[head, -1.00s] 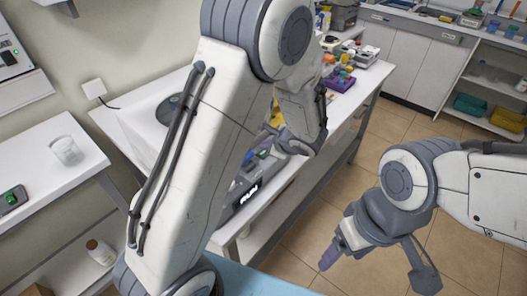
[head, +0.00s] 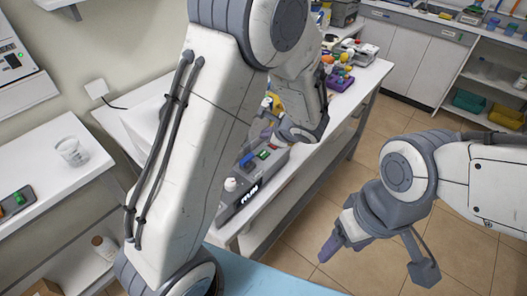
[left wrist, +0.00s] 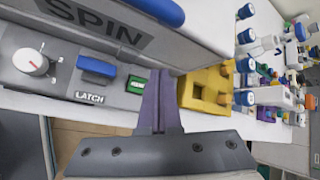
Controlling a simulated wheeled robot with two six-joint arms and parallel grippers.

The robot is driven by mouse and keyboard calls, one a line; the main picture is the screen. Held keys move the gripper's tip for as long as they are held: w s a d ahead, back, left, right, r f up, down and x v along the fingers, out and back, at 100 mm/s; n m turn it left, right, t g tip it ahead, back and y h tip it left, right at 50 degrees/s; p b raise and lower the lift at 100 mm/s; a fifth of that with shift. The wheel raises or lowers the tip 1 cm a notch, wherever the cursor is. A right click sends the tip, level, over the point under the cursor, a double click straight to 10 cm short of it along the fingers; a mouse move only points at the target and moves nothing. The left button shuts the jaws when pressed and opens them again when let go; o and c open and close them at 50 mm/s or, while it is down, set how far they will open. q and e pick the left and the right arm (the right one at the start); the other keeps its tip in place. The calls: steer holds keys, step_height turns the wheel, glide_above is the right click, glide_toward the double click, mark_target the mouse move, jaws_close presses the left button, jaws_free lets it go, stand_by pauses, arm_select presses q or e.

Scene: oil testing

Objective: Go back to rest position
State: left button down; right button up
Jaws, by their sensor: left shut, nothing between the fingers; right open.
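My left gripper (left wrist: 158,100) is shut and empty in the left wrist view. It is over the bench beside a grey panel (left wrist: 62,92) with a white knob, a blue LATCH button (left wrist: 96,68) and a green button (left wrist: 137,84). A yellow rack (left wrist: 207,90) stands just right of the fingers; I cannot tell whether they touch anything. In the head view, my left arm crosses the centre and hides most of that gripper. My right gripper (head: 331,247) hangs low at the right above the tiled floor, empty; its fingers overlap in this view.
A control box marked RUN (head: 250,190) sits on the long white bench (head: 343,105). A blue surface (head: 250,275) lies in front. The floor at right is clear.

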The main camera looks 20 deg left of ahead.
stand_by(0.6)
arm_select(q)
steer(key=s+d+r+n+g+h, duration=0.2)
steer(key=s+d, duration=0.3)
steer(key=s, duration=0.4)
steer(key=s+d+r+n+g+h, duration=0.1)
steer(key=s+d+r+n+h, duration=0.2)
steer(key=s, duration=0.7)
steer(key=s+d+r+n+g+h, duration=0.2)
steer(key=s+d, duration=0.4)
steer(key=s, duration=0.3)
steer(key=shift+s+d+r+n+g+h, duration=0.2)
steer(key=shift+s+d+n+g+h, duration=0.3)
steer(key=shift+n, duration=0.6)
steer(key=shift+w+a, duration=0.15)
stand_by(3.3)
